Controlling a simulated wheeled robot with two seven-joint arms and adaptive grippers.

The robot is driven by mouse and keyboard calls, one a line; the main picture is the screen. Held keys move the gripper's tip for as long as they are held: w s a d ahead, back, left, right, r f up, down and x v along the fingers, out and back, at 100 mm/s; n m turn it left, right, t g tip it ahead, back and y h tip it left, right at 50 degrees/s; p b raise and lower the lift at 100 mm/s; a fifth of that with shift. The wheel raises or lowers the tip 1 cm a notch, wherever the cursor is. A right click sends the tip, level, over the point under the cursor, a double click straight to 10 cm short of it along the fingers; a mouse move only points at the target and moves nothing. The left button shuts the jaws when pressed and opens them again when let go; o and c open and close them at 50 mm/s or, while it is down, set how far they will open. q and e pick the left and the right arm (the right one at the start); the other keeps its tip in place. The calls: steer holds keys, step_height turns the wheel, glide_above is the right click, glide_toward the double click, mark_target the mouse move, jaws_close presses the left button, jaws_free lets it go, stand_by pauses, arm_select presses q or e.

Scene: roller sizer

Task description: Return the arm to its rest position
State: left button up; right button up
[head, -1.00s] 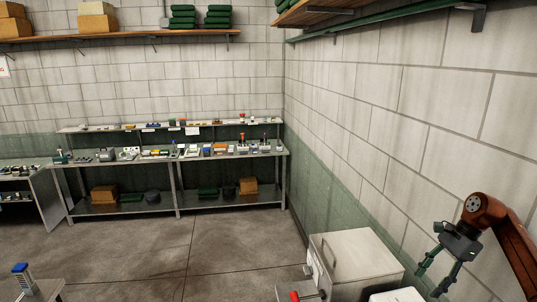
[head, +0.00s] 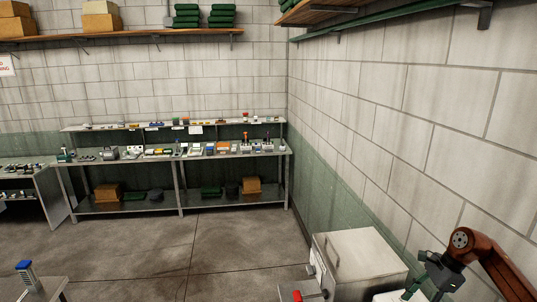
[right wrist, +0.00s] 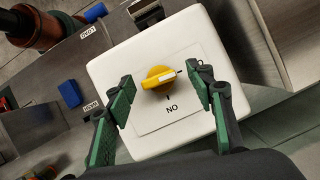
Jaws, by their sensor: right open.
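My right gripper (head: 422,293) is at the lower right of the head view, low beside the right wall, with its orange-brown arm behind it. In the right wrist view my right gripper (right wrist: 160,73) is open, its green fingers spread on either side of a yellow rotary knob (right wrist: 158,78). I cannot tell whether the fingers touch the box. Nothing is held. The box's edge shows in the head view (head: 385,297), partly hidden by the gripper. My left gripper is not in view.
A metal cabinet (head: 360,258) with a handle stands left of the gripper. A red knob (head: 297,296) is in front of it. The right wall (head: 420,140) is close to the arm. A workbench (head: 180,158) with small parts stands far back; the floor (head: 150,245) between is open.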

steer(key=shift+s+f+m+t+b, duration=0.1)
steer(key=shift+m+t+b, duration=0.1)
steer(key=shift+m, duration=0.3)
steer(key=shift+s+m+t+b, duration=0.1)
steer(key=shift+m+b, duration=0.05)
steer(key=shift+m, duration=0.35)
steer(key=m+t+h+b, duration=0.1)
steer(key=m, duration=0.3)
steer(key=shift+t+b, duration=0.3)
steer(key=shift+b, duration=0.1)
steer(key=m+t+h+b, duration=0.1)
steer(key=m, duration=0.3)
steer(key=shift+s+a, duration=0.1)
steer(key=shift+a, duration=0.05)
steer(key=m+h, duration=0.1)
steer(key=m, duration=0.2)
steer(key=shift+a+b, duration=0.1)
steer(key=shift+b, duration=0.2)
steer(key=m+h, duration=0.1)
steer(key=m, duration=0.2)
steer(key=shift+m+t+h+p, duration=0.3)
steer(key=shift+t, duration=0.1)
steer(key=shift+s+r, duration=0.25)
steer(key=shift+r, duration=0.4)
steer(key=shift+w, duration=0.1)
